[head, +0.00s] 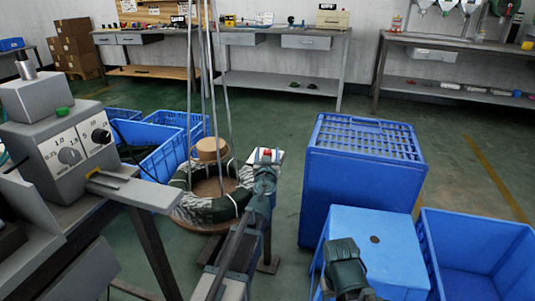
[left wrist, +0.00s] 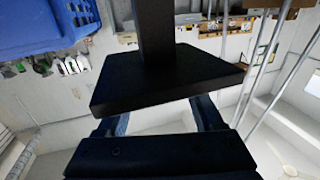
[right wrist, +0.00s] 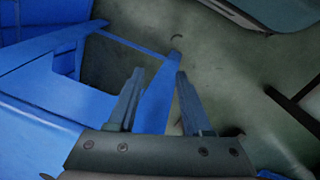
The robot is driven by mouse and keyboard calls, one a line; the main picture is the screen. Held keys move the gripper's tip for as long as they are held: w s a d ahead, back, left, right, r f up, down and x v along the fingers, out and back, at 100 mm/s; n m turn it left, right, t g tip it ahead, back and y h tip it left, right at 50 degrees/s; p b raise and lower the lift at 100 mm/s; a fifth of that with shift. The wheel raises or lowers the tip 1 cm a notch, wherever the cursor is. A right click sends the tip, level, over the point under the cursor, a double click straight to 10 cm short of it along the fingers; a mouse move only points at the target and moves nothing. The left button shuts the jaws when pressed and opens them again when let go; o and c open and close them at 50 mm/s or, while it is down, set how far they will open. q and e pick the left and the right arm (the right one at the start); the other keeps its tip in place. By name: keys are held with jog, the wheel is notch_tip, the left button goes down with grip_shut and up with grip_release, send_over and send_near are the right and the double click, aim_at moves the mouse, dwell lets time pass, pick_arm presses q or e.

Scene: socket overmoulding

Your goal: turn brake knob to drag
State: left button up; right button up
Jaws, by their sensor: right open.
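A grey machine (head: 48,150) stands on the bench at the left of the head view. Its front face carries two knobs, a grey one (head: 69,156) beside printed numbers and another (head: 101,136) to its right. I cannot read which is the brake knob. My left gripper (head: 265,172) is to the right of the machine, apart from both knobs. In the left wrist view a dark square plate on a post (left wrist: 165,80) hides its fingertips. The visible finger parts are spread. My right gripper (right wrist: 155,85) is open and empty, low over the blue boxes.
A suspended coil platform (head: 212,200) hangs on rods between the machine and my left arm. Blue crates (head: 365,165) stand at the right, with another open crate (head: 475,265) beside them.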

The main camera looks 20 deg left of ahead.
pick_arm(q)
grip_shut()
jog(key=shift+d+n+y, duration=0.1)
jog(key=shift+n+y, duration=0.2)
jog(key=shift+y, duration=0.2)
jog(key=n+g+y, duration=0.1)
jog(key=n+y, duration=0.1)
jog(key=shift+w+d+y, duration=0.1)
jog(key=shift+y, duration=0.3)
jog(key=n+g+y, duration=0.3)
jog(key=y, duration=0.1)
jog(key=shift+w, duration=0.15)
jog(key=n+g+y, duration=0.4)
jog(key=g, duration=0.1)
jog(key=shift+s+n+g+y, duration=0.2)
jog(key=shift+n+g+y, duration=0.5)
jog(key=shift+n+g, duration=0.6)
jog(key=shift+s+g, duration=0.1)
jog(key=shift+g, duration=0.3)
